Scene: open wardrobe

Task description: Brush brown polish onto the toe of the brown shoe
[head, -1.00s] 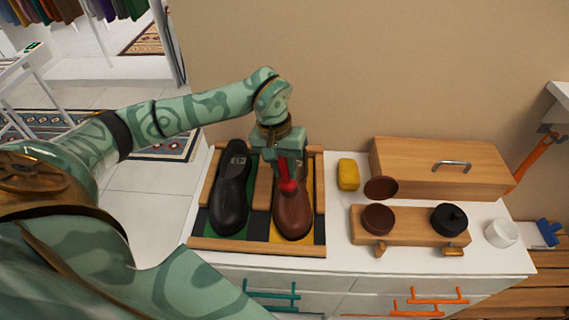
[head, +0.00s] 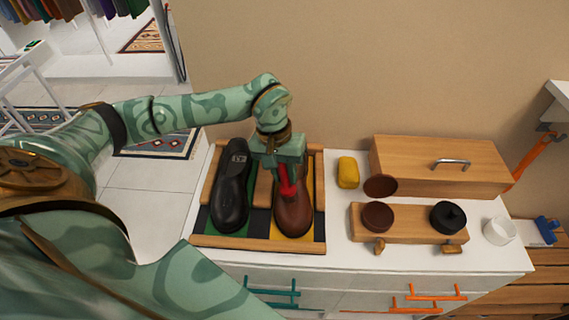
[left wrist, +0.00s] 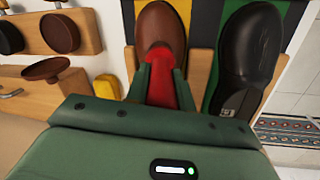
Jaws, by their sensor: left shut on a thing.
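The brown shoe (head: 294,216) lies in the right bay of a wooden tray (head: 258,245), over a yellow lining, with its toe toward me. My left gripper (head: 286,172) is above this shoe, shut on a red-handled tool (head: 288,188). The tool's red part also shows in the left wrist view (left wrist: 162,80), in front of the brown shoe (left wrist: 161,28). Its far end is at or just above the shoe; I cannot tell if it touches, and no bristles show. An open tin of brown polish (head: 377,217) sits on a wooden stand (head: 412,238). My right gripper is not in view.
A black shoe (head: 231,195) lies beside the brown one in the left bay. Right of the tray are a yellow sponge-like block (head: 348,173), a brown lid (head: 381,186), a closed black tin (head: 448,216), a wooden box (head: 440,165) and a white cup (head: 499,231).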

